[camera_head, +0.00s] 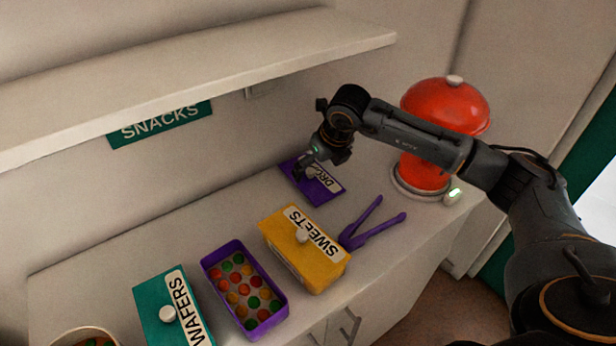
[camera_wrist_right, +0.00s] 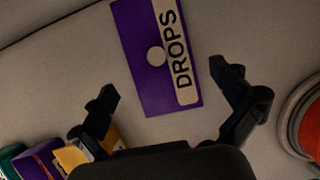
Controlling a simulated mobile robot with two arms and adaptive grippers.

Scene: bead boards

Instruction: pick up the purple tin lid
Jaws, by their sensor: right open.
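The purple tin lid (camera_head: 325,191) lies on the counter toward the wall, with a cream label reading DROPS. In the right wrist view the lid (camera_wrist_right: 139,60) shows a pale round knob (camera_wrist_right: 155,56) and lies beyond my fingertips, between their lines. My right gripper (camera_head: 308,172) is over the lid's left part and hides some of it in the head view. In the wrist view the right gripper (camera_wrist_right: 175,92) is open, with nothing between its fingers. My left gripper is not in view.
An open purple tin (camera_head: 281,297) holds several coloured sweets. A yellow SWEETS tin (camera_head: 279,240), a teal WAFERS tin (camera_head: 151,313) and purple tongs (camera_head: 372,231) are on the counter. A red container (camera_head: 423,172) stands at the right. A shelf (camera_head: 250,55) hangs above.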

